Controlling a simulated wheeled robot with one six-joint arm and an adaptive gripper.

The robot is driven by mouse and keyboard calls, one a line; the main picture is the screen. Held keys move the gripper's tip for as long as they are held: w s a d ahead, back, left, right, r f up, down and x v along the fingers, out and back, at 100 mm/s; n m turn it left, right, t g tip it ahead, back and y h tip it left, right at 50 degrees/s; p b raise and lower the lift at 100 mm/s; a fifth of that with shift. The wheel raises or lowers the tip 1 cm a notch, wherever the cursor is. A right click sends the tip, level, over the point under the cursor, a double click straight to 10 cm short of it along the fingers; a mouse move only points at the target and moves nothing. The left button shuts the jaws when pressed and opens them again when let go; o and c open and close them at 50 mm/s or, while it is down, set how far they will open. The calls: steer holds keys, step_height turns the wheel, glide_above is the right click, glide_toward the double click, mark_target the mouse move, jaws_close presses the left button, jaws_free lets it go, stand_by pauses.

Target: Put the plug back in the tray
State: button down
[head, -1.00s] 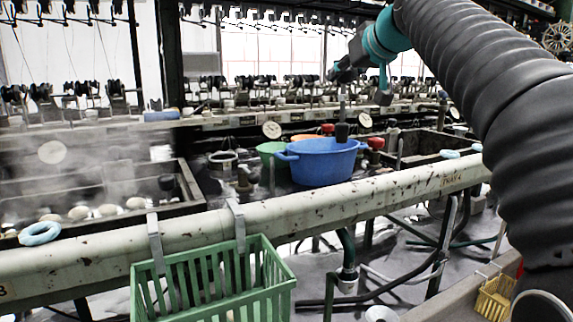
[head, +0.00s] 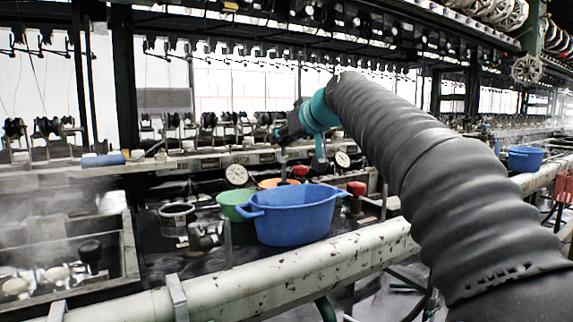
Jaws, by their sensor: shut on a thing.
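My gripper (head: 283,147) is small and partly hidden by its own wrist, beyond the near pipe and above the far side of the blue tub. It is shut on a thin grey upright piece with a dark lower end (head: 283,168), which I take for the plug. The lower end is over or behind the tub's back rim; I cannot tell which, nor whether it touches anything. I cannot pick out a tray for certain. The blue two-handled tub (head: 298,222) stands on the dark bench beyond the pipe.
A long chipped pipe (head: 330,265) crosses in front. A green bowl (head: 233,204), an orange bowl (head: 272,183) and a red-topped valve (head: 356,188) crowd the tub. A steaming basin (head: 128,262) with a black knob (head: 90,250) lies left. Another blue tub (head: 525,160) stands far right.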

mark_target(285, 152)
steer(key=shift+f+b, duration=0.55)
steer(key=shift+f, duration=1.45)
steer(key=shift+f, duration=0.25)
steer(key=c, duration=0.8)
jaws_free()
steer(key=shift+r, duration=0.1)
steer(key=shift+c, duration=0.2)
steer(key=shift+r, duration=0.25)
steer(key=v, duration=1.2)
steer(key=s+d+f+m+g+h+p, duration=0.1)
steer(key=s+d+f, duration=0.3)
steer(key=s+f, duration=0.5)
steer(key=s+d+f+m+g+h+p, duration=0.1)
steer(key=s+d+f+m+g+h, duration=0.1)
steer(key=s+f, duration=0.8)
steer(key=s+d+f+m+g+h+p, duration=0.1)
steer(key=s+d+f, duration=0.6)
steer(key=f, duration=1)
steer(key=s+m+g+h, duration=0.1)
steer(key=s+m+h, duration=0.1)
steer(key=h, duration=0.1)
steer(key=shift+s+d+f+m+g, duration=0.25)
steer(key=shift+s+d+m+g, duration=0.05)
steer(key=shift+s+d+m, duration=0.1)
